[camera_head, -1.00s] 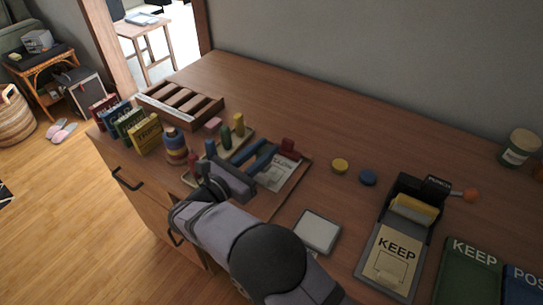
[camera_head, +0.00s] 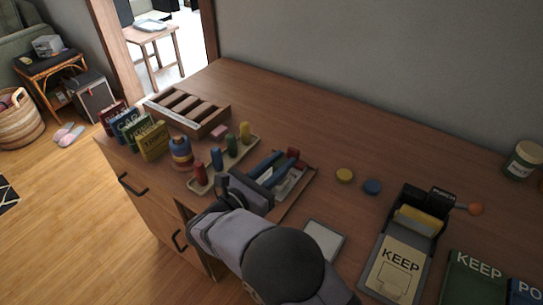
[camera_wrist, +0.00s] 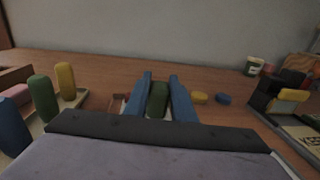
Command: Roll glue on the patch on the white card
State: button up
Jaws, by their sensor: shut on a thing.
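My gripper (camera_head: 268,168) has blue fingers and is low over the desk. In the wrist view, it (camera_wrist: 160,100) is shut on a dark green upright piece (camera_wrist: 158,101). A white card (camera_head: 298,184) with print lies on a brown board (camera_head: 303,197) under and beside the fingers. My gripper covers much of the card, and I cannot make out the patch. A small red block (camera_head: 293,153) stands at the board's far end. Another pale square pad (camera_head: 323,240) lies nearer, right of my arm. Whether the held piece touches the card is hidden.
A tray (camera_head: 222,177) with red, blue, green and yellow pegs stands left of my gripper. Yellow (camera_head: 344,175) and blue (camera_head: 372,187) discs lie to the right, before a punch (camera_head: 420,220) with a KEEP card (camera_head: 396,268). The desk behind is clear.

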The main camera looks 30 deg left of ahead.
jog(key=shift+d+r+p, duration=0.15)
jog(key=shift+d+p, duration=0.4)
jog(key=shift+d, duration=0.95)
jog(key=shift+a+f+b, duration=0.25)
jog(key=shift+a+b, duration=0.1)
jog(key=shift+a, duration=0.9)
jog(key=shift+a+b, duration=0.85)
jog(key=shift+a, duration=2.15)
notch_tip(320, 180, up, 8)
jog(key=p, duration=0.5)
jog(key=shift+r+p, duration=0.15)
jog(key=shift+p, duration=0.25)
jog(key=shift+w+d, duration=0.1)
jog(key=shift+d, duration=0.05)
